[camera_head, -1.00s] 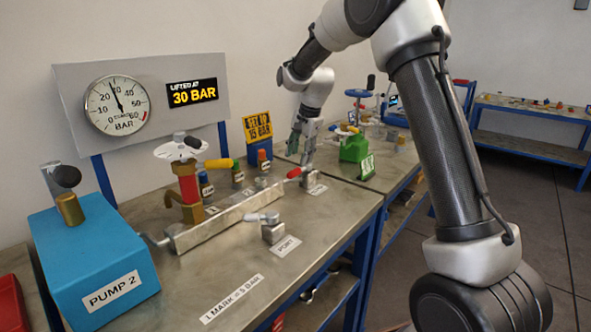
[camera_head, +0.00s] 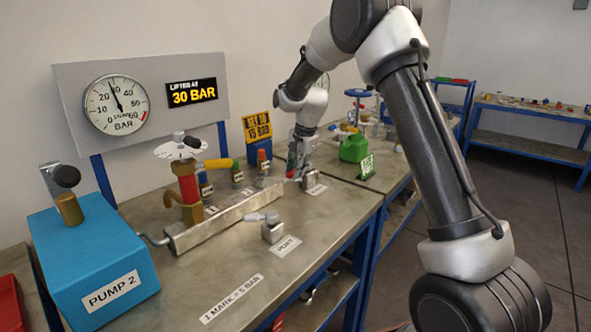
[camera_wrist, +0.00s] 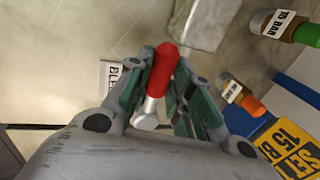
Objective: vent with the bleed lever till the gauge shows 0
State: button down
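The round gauge (camera_head: 116,104) on the grey panel has its needle pointing almost straight up, a little to the left, well above 0. The bleed lever (camera_wrist: 165,68) has a red grip on a silver stem, beside a partly hidden label starting "BLE". My gripper (camera_wrist: 170,72) has its two green-padded fingers on either side of the red grip, with a small gap seeming to show on the right. In the head view my gripper (camera_head: 303,172) points down at the far end of the bench, covering part of the lever.
A metal manifold block (camera_head: 222,220) and a red valve body (camera_head: 188,188) with a yellow handle stand left of my gripper. A port lever (camera_head: 270,225) is nearer.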

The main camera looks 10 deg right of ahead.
jog(key=shift+d, duration=0.1)
jog(key=d+n, duration=0.1)
jog(key=n, duration=0.2)
jog(key=s+d+n+g, duration=0.1)
jog(key=d+n, duration=0.1)
jog(key=n, duration=0.1)
jog(key=s+d+n+y, duration=0.1)
jog(key=n, duration=0.1)
jog(key=shift+s+d+n+g, duration=0.2)
jog(key=shift+d+n+g, duration=0.1)
jog(key=shift+n+g, duration=0.1)
jog(key=d+n, duration=0.1)
jog(key=n, duration=0.1)
jog(key=d+n+g, duration=0.1)
jog(key=n, duration=0.1)
jog(key=shift+w+d, duration=0.1)
jog(key=shift+d, duration=0.2)
jog(key=shift+w+d+n+g, duration=0.25)
jog(key=shift+d+n, duration=0.2)
jog(key=shift+n, duration=0.4)
jog(key=shift+w+d+n+g, duration=0.2)
jog(key=shift+d+n, duration=0.2)
jog(key=shift+n, duration=0.5)
jog(key=shift+w+d+n+g, duration=0.25)
jog(key=shift+d+n, duration=0.2)
jog(key=shift+n, duration=0.4)
jog(key=c, duration=1.3)
grip_release()
jog(key=shift+o, duration=0.2)
